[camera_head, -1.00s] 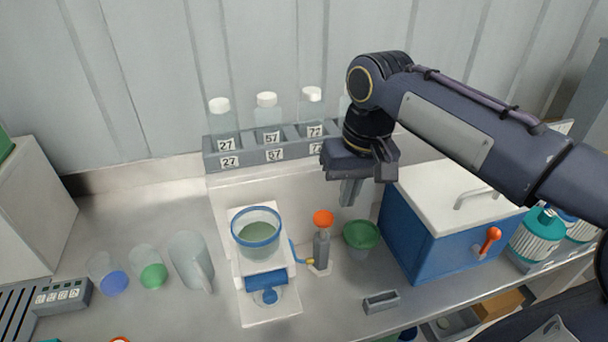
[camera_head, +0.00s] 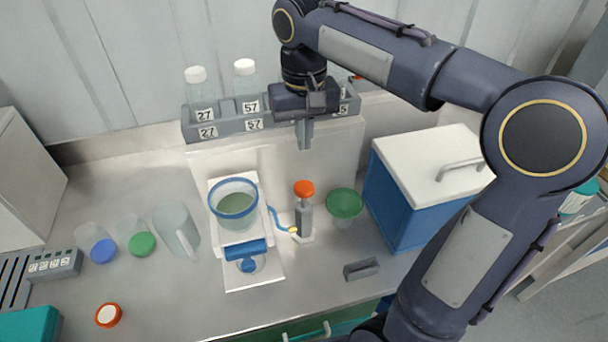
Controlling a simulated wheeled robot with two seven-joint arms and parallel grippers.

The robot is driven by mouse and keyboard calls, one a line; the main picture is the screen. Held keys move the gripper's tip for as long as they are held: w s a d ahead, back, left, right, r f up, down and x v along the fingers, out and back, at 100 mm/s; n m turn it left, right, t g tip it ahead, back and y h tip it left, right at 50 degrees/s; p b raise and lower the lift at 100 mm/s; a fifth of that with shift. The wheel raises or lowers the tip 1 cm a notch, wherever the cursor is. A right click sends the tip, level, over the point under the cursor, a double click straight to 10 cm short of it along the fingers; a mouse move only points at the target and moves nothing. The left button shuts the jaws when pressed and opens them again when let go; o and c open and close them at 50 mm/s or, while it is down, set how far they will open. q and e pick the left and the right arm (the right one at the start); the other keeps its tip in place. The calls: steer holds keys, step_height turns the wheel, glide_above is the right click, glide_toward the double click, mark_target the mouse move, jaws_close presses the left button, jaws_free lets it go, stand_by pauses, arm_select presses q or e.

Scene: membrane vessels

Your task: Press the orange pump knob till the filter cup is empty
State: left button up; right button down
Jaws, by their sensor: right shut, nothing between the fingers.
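The orange pump knob (camera_head: 304,188) tops a small grey pump (camera_head: 304,218) on the bench, joined by a blue tube to the filter stand (camera_head: 254,271). The filter cup (camera_head: 234,203) is clear with a blue rim and sits on the white stand. Grey-green liquid shows inside it. My right gripper (camera_head: 304,146) is shut and empty, pointing down above the knob and apart from it. My left gripper is not in view.
A rack (camera_head: 226,126) with numbered bottles stands behind. The front bench is mostly clear.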

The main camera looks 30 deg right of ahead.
mark_target(305, 187)
step_height(305, 187, down, 11)
steer(key=shift+r+p, duration=0.15)
steer(key=shift+p, duration=0.2)
step_height(305, 187, down, 5)
steer(key=b, duration=0.3)
steer(key=shift+r+b, duration=0.1)
steer(key=shift+b, duration=0.2)
steer(key=shift+s+r, duration=0.1)
steer(key=shift+s, duration=0.05)
